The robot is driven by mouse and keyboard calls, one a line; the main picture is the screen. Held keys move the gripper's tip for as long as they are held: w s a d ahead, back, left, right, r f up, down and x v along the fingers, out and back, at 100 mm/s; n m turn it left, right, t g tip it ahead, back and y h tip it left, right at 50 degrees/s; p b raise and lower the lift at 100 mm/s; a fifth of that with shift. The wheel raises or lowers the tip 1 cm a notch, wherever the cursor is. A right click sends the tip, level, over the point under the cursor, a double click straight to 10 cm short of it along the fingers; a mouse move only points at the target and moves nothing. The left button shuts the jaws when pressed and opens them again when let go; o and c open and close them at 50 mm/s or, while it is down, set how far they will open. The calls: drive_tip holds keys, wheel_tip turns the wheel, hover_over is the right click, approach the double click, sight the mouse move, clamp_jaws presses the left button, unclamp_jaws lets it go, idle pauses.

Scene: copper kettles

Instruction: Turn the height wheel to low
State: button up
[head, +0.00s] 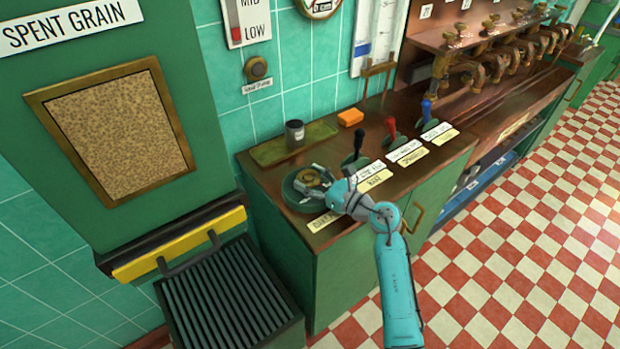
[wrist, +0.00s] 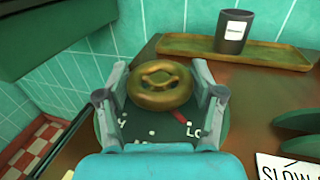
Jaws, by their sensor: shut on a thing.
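The height wheel is a round brass handwheel (head: 307,178) on a dark green round plate (head: 290,192) at the counter's left end. In the wrist view the wheel (wrist: 160,97) sits between the two grey fingers of my gripper (wrist: 161,76). My gripper (head: 316,182) is shut on it, one finger on each side. The plate in the wrist view (wrist: 140,131) carries white letters, an H at left and LO at right, partly hidden. A red mark shows just left of LO. A wall gauge (head: 246,22) reads MID and LOW, with a red bar beside LOW.
A dark cup (head: 295,134) stands on a brass tray (head: 267,152) behind the wheel. Levers with black, red (head: 391,127) and blue knobs (head: 426,108) stand to the right, with an orange block (head: 350,117) behind. A slatted green bin (head: 230,296) is at front left.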

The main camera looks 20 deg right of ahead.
drive_tip(key=shift+n+g+y, duration=0.6)
drive_tip(key=shift+y, duration=0.2)
drive_tip(key=o, duration=1.2)
drive_tip(key=shift+c, duration=0.2)
drive_tip(key=v, duration=1.2)
